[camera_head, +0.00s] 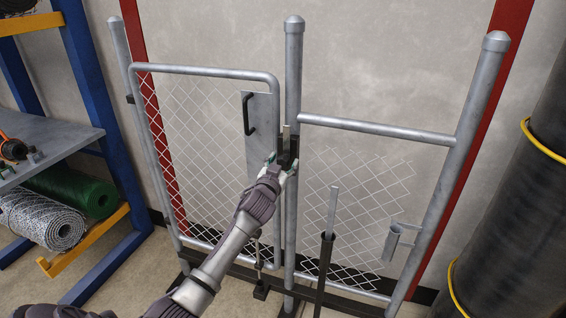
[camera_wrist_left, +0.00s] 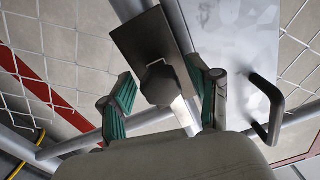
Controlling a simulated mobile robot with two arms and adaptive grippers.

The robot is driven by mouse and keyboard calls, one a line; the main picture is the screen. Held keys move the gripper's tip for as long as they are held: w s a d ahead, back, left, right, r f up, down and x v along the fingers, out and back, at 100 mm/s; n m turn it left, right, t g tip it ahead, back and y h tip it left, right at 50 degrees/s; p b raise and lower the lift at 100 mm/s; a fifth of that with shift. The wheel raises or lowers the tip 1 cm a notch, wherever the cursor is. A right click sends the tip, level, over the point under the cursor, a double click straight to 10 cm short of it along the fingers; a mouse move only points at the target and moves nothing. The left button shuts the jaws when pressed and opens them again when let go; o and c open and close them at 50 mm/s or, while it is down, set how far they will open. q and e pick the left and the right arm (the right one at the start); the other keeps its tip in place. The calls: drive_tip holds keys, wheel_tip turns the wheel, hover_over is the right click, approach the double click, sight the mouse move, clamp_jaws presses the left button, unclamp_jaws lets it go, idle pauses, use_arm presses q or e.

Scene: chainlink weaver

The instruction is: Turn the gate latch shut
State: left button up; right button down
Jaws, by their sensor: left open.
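The gate latch (camera_head: 287,131) sits on the middle post beside the gate's free edge. My left gripper (camera_head: 282,170) is just in front of the latch. In the left wrist view its green-padded fingers (camera_wrist_left: 165,103) are open, one on each side of the hub and lever, with gaps visible. The lever's end is hidden behind my gripper body. My right gripper is out of view.
The mesh gate panel (camera_head: 205,71) has a plate with a black pull handle (camera_head: 248,115) left of the latch. A dark upright tube with a grey rod (camera_head: 332,210) stands right of my arm. A shelf (camera_head: 45,140) with mesh rolls is at left, a large dark roll (camera_head: 520,210) at right.

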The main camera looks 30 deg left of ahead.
use_arm(q)
clamp_jaws()
idle(0.3)
drive_tip(key=shift+n, duration=0.4)
drive_tip(key=n+p, duration=0.1)
drive_tip(key=n, duration=0.1)
drive_tip(key=shift+n, duration=0.4)
drive_tip(key=n+p, duration=0.2)
drive_tip(key=n, duration=0.4)
drive_tip(key=shift+r+p, duration=0.1)
drive_tip(key=shift+p, duration=0.3)
drive_tip(key=n+p, duration=0.1)
drive_tip(key=n, duration=0.2)
drive_tip(key=shift+n+h, duration=0.4)
drive_tip(key=n, duration=0.3)
drive_tip(key=shift+n+p, duration=0.3)
drive_tip(key=shift+n, duration=0.1)
drive_tip(key=shift+d+n, duration=0.1)
drive_tip(key=shift+n, duration=0.2)
